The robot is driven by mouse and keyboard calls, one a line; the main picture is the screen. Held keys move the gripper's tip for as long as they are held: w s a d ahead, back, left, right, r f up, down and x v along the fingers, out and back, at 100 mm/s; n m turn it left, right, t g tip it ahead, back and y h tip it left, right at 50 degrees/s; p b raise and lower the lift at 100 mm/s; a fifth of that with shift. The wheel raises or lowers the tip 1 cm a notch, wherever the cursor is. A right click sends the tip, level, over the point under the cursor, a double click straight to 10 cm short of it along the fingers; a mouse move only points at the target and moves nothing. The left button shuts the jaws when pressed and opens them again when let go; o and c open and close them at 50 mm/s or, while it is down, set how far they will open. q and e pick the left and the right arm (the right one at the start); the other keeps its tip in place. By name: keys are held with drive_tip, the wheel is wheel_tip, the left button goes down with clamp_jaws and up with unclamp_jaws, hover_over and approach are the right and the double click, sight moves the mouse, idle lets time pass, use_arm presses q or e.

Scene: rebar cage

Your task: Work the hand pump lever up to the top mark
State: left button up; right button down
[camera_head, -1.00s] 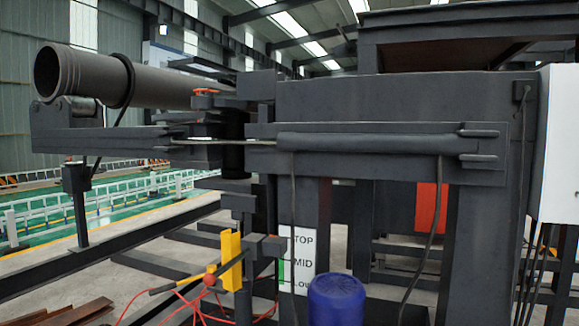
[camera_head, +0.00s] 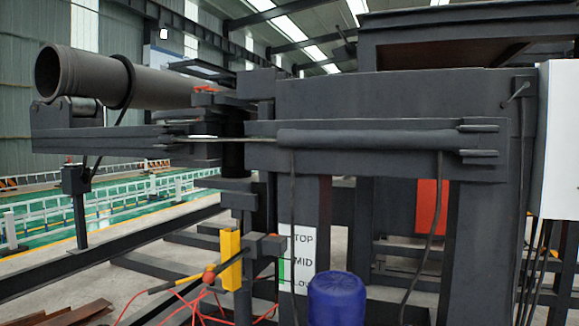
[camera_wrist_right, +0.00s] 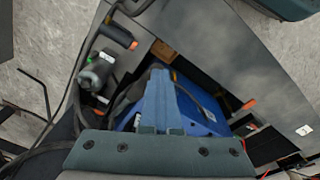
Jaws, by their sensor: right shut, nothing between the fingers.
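The hand pump shows in the head view as a yellow upright block (camera_head: 230,258) low at centre left. A thin lever with a dark grip (camera_head: 165,287) slants up to the right past the block. An orange knob (camera_head: 209,277) sits near it. Right of the pump a white plate (camera_head: 301,258) reads TOP, MID and LOW. The lever's grip end is low, about level with LOW. My right gripper (camera_wrist_right: 160,75) shows only in its wrist view, shut and empty, apart from the pump. My left gripper is in no view.
A blue drum (camera_head: 337,299) stands right of the plate. Red hoses (camera_head: 195,308) lie below the pump. A dark steel frame (camera_head: 400,100) with a long pipe (camera_head: 85,72) spans above. The wrist view shows a blue box (camera_wrist_right: 195,110), cables and tools under the gripper.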

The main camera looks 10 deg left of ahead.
drive_tip(key=shift+w+f, duration=0.1)
drive_tip(key=shift+s+a+f+b, duration=0.1)
drive_tip(key=shift+s+f+b, duration=0.1)
drive_tip(key=shift+f+b, duration=0.4)
drive_tip(key=shift+s+f+b, duration=0.3)
drive_tip(key=shift+f+b, duration=0.3)
drive_tip(key=shift+b, duration=0.05)
drive_tip(key=shift+s+a+f+b, duration=0.1)
drive_tip(key=shift+s+f+b, duration=0.15)
drive_tip(key=shift+f+b, duration=0.45)
